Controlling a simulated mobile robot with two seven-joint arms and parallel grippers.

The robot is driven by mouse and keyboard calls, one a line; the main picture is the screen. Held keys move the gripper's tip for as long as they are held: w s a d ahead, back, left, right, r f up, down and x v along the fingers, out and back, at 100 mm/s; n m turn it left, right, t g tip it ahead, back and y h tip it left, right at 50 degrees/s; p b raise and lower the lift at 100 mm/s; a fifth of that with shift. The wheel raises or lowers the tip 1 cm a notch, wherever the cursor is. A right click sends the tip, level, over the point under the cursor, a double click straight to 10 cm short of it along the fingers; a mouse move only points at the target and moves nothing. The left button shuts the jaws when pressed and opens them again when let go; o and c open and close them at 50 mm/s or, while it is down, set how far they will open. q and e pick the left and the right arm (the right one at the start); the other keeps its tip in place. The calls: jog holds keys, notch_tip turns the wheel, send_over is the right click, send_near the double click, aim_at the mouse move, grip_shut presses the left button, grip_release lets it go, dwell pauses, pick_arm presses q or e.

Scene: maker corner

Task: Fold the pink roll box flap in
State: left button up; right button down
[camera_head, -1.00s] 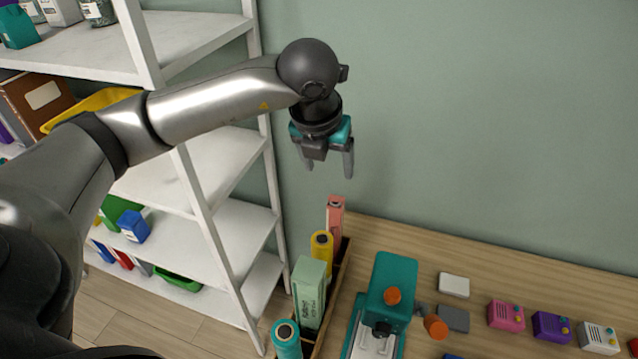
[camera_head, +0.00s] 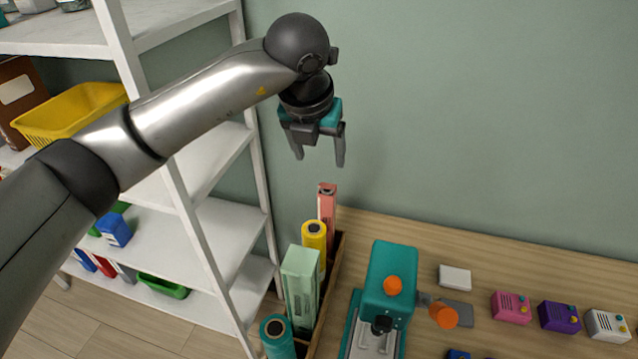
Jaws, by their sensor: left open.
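The pink roll box (camera_head: 327,209) stands upright at the far end of a wooden tray on the left of the table. Its top is small in view, and I cannot tell how its flap sits. My left gripper (camera_head: 318,160) is open and empty, fingers pointing down. In the picture it is just above the pink roll box, apart from it. My right gripper is not in view.
The wooden tray (camera_head: 334,273) also holds a yellow roll (camera_head: 314,236), a light green box (camera_head: 300,285) and a teal roll (camera_head: 277,337). A teal machine (camera_head: 388,282) stands to its right. Small coloured boxes line the table (camera_head: 430,241). A white shelf (camera_head: 232,226) stands left.

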aim_at(325, 187)
pick_arm(q)
jog(key=x, duration=1.2)
jog(key=shift+c, duration=0.3)
grip_shut()
